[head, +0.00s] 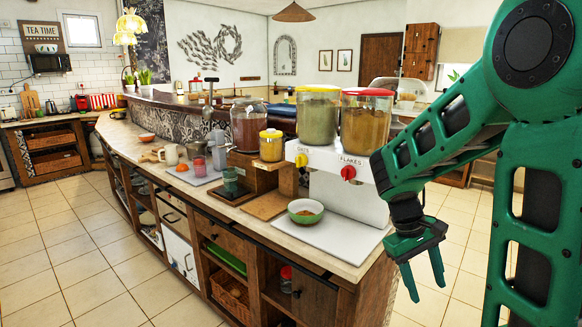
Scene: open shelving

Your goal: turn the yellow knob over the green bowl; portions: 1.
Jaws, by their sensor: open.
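A white two-part dispenser (333,158) stands at the near end of the counter. Its left canister has a yellow lid (318,88), and its right one has a red lid. The yellow knob (301,160) is on the left of the dispenser front, and a red knob (348,172) is to its right. The green bowl (305,211), white inside with something brown in it, sits on the dispenser's white base below the knobs. My gripper (426,290) is open and empty, pointing down beyond the counter's right end, apart from the dispenser and the bowl.
A yellow-lidded jar (271,146) on a wooden stand and a larger jar (250,126) are left of the dispenser. Tiled floor is free around the counter.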

